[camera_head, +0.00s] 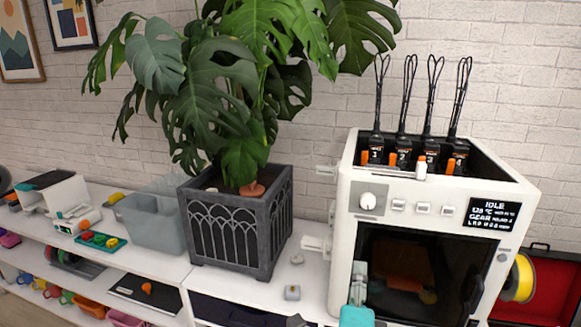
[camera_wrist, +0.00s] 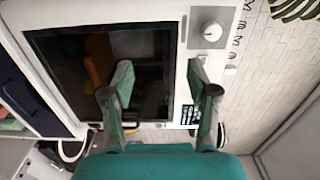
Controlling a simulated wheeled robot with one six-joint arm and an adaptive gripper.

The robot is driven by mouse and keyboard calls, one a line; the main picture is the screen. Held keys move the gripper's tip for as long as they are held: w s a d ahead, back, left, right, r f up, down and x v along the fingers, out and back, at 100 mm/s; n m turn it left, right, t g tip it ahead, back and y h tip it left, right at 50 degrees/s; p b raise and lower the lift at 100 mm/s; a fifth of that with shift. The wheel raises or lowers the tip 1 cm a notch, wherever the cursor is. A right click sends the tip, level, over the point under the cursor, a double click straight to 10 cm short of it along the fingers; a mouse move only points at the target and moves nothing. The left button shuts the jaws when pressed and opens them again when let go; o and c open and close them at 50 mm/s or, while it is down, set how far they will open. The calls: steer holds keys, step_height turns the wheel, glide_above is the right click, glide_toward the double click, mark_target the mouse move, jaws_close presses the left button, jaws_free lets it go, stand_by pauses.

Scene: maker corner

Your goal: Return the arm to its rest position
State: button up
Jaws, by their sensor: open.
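My gripper (camera_wrist: 160,68) is open in the wrist view, its two grey-green fingers spread and nothing between them. It faces the dark glass door (camera_wrist: 105,75) of a white machine (camera_head: 440,190). In the head view my gripper (camera_head: 358,290) is at the bottom, in front of the machine's left front edge, and only part of it shows. The door looks closed, with an orange shape dimly visible behind the glass. I cannot tell whether the fingers touch the machine. Most of my arm is out of view.
A potted plant (camera_head: 240,215) in a dark planter stands left of the machine. A clear grey bin (camera_head: 155,225) and a small tray (camera_head: 100,240) sit farther left. A red case (camera_head: 550,290) is open at the right. Small grey pieces (camera_head: 292,292) lie on the white shelf.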

steer(key=s+d+f+n+g+y, duration=0.1)
steer(key=s+f+n+y, duration=0.2)
steer(key=s+f+n, duration=0.6)
steer(key=s+d+f+n+y, duration=0.15)
steer(key=s+f+n, duration=0.25)
steer(key=s+f, duration=0.5)
steer(key=s+d+f+n, duration=0.1)
steer(key=s+n, duration=0.3)
steer(key=s, duration=0.7)
steer(key=s+d+f+n+g, duration=0.1)
steer(key=s+f+n, duration=0.2)
steer(key=s, duration=0.9)
steer(key=shift+f+n+y, duration=0.35)
steer(key=shift+n, duration=0.25)
